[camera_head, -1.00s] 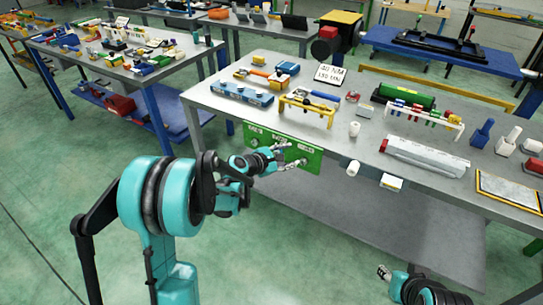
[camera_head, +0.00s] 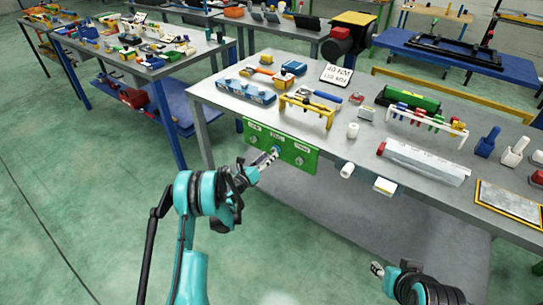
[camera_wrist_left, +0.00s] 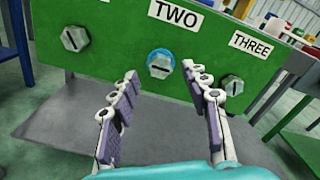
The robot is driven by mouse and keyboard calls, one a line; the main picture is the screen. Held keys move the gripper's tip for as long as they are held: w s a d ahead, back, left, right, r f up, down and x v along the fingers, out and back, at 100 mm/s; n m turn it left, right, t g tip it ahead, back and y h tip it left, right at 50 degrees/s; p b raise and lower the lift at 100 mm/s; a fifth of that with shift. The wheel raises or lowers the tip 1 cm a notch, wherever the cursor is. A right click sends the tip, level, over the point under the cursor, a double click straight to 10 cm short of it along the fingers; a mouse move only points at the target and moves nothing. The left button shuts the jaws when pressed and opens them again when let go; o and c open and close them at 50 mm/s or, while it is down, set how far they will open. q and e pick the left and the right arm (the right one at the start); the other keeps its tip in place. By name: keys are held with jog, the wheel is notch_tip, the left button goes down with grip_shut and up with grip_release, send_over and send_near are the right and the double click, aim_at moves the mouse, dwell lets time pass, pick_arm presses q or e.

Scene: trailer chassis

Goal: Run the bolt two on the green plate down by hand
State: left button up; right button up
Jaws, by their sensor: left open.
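The green plate (camera_head: 308,156) hangs on the front edge of the workbench, and its labels TWO and THREE read clearly in the left wrist view. Bolt two (camera_wrist_left: 160,64) is a hex head with a slot and a blue ring around it, under the TWO label. A plain bolt (camera_wrist_left: 75,38) sits to its left and bolt three (camera_wrist_left: 232,86) to its right. My left gripper (camera_wrist_left: 165,92) is open, its fingers spread below bolt two, with nothing between them. In the head view my left gripper (camera_head: 268,158) is at the plate's middle. My right gripper (camera_head: 377,269) is low at the bottom right, its fingers small.
The workbench top (camera_head: 330,132) carries a blue block (camera_head: 243,91), a yellow rack (camera_head: 308,107), a white-and-red rail (camera_head: 425,162) and a sign (camera_head: 336,76). The floor before the bench is open.

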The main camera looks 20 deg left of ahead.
aim_at(273, 152)
pick_arm(q)
jog(key=shift+b+x, duration=0.3)
jog(key=shift+x, duration=1.3)
grip_shut()
jog(key=shift+m, duration=0.3)
